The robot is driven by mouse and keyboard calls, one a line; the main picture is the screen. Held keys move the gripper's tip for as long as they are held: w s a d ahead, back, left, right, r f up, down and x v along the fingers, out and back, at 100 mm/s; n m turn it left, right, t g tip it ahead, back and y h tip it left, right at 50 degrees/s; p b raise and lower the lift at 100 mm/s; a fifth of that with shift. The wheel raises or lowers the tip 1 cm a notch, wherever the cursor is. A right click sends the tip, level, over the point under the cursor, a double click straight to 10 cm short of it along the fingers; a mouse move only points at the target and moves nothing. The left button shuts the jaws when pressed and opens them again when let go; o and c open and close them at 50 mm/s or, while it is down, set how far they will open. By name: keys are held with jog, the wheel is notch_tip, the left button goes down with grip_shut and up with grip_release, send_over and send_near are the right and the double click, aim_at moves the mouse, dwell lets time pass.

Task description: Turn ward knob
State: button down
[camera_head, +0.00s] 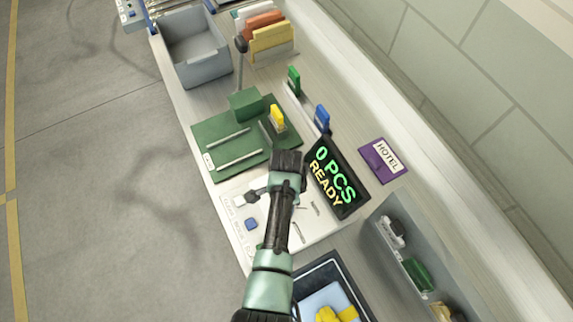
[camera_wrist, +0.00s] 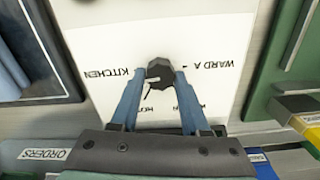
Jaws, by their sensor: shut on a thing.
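The ward knob (camera_wrist: 159,72) is a dark faceted knob on a white panel (camera_wrist: 105,45) in the wrist view. The printed words KITCHEN and WARD A lie to its left and right, upside down; other lettering below it is partly covered. My gripper (camera_wrist: 159,76) has its two blue fingers on either side of the knob, shut on it. The knob's pointer direction is hard to make out. In the head view the white panel (camera_head: 235,213) lies under my arm, which hides the knob.
A black display (camera_head: 336,178) reading "0 PCS READY" stands right of my arm. A green board (camera_head: 215,130) with clips lies behind the panel, and a grey bin (camera_head: 195,50) farther back. A purple HOTEL card (camera_head: 383,160) lies at right. A dark tray (camera_head: 320,272) is in front.

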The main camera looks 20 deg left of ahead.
jog(key=shift+m, duration=0.6)
jog(key=shift+c, duration=1.9)
grip_release()
notch_tip(320, 180, up, 13)
jog(key=b, duration=0.1)
jog(key=shift+b, duration=0.3)
